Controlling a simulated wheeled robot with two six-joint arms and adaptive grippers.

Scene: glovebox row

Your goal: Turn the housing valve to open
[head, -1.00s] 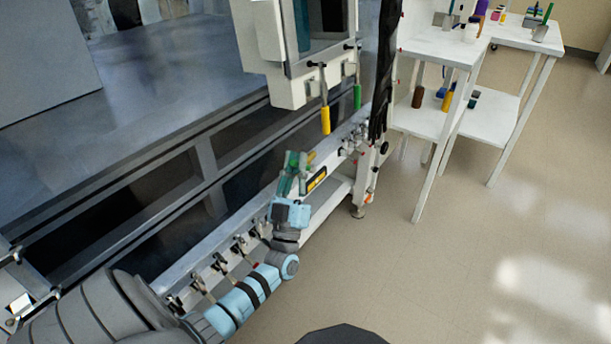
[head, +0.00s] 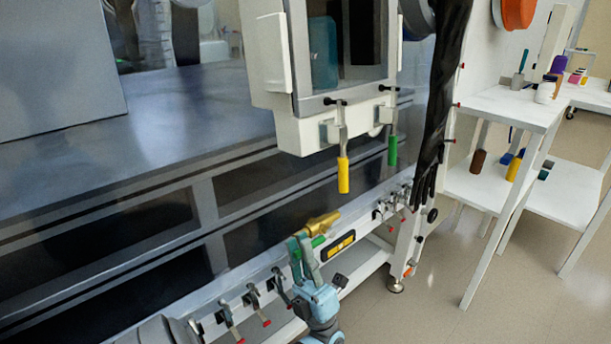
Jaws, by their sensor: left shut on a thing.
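A brass valve body (head: 324,222) sits on the rail along the front of the glovebox, low in the middle of the head view. A green handle (head: 317,241) shows just below it. My left gripper (head: 303,246) reaches up from below and is shut on the green handle. Its fingers hide part of the handle, so the handle's exact angle is hard to tell. My right gripper is not in view.
A yellow lever (head: 343,175) and a green lever (head: 392,150) hang under the white chamber (head: 310,130) above. Several small red-tipped levers (head: 230,322) line the rail. A black glove (head: 438,110) hangs at right, beside a white table (head: 510,108). Open floor lies at lower right.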

